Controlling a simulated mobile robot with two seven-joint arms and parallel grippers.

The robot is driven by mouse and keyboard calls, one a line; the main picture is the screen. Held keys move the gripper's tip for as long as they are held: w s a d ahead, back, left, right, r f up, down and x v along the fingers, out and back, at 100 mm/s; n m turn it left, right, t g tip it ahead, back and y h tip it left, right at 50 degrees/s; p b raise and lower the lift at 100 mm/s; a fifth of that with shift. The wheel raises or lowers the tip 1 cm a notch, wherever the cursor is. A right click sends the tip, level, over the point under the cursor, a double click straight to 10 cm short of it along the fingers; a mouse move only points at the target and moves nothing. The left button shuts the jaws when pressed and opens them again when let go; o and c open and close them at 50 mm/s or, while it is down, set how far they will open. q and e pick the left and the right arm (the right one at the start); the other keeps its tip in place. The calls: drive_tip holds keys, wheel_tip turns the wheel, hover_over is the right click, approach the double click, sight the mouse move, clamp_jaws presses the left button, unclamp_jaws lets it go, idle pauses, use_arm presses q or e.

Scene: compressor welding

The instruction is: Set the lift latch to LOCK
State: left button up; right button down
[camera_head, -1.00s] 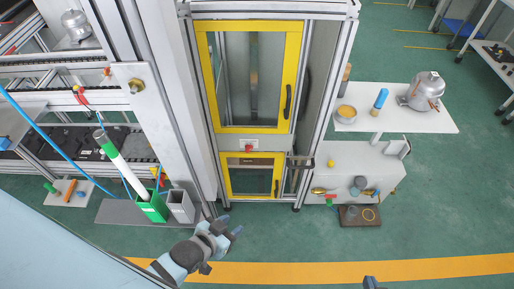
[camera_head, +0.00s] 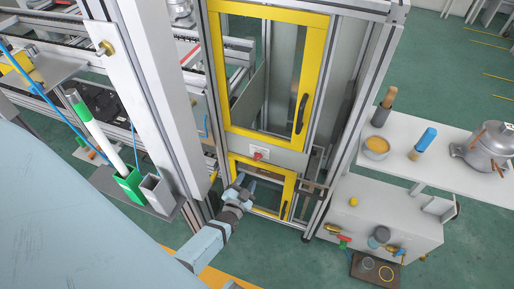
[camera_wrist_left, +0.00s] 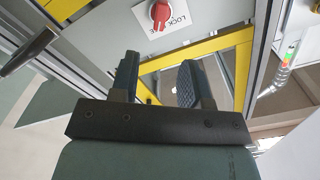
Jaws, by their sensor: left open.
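The lift latch is a small red knob (camera_head: 258,155) on a white plate, on the grey panel between the upper and lower yellow-framed doors of the lift. In the left wrist view the red knob (camera_wrist_left: 160,14) is at the top edge, partly cut off, and the word LOCK reads upside down beside it. A small grey part at the bottom edge may belong to my right gripper.
The upper door (camera_head: 222,80) and lower door (camera_head: 262,172) have yellow frames and dark handles. A white bench (camera_head: 440,150) with a bowl, tools and a compressor stands on the right. A green holder (camera_head: 130,185) stands left of the lift.

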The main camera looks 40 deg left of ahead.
sight(257, 159)
use_arm(q)
drive_tip(key=b+x, duration=0.4)
drive_tip(key=x, duration=0.5)
drive_tip(key=shift+w+a+f, duration=0.1)
drive_tip(key=shift+w+f, duration=0.05)
drive_tip(key=shift+w, duration=0.25)
drive_tip(key=shift+w+a, duration=0.1)
drive_tip(key=shift+w, duration=0.35)
use_arm(e)
drive_tip(key=f, duration=0.3)
drive_tip(key=shift+w+a+f+m, duration=0.2)
drive_tip(key=shift+w+a+m, duration=0.05)
drive_tip(key=shift+m, duration=0.05)
use_arm(q)
drive_tip(key=c, duration=0.6)
drive_tip(key=shift+c, duration=0.2)
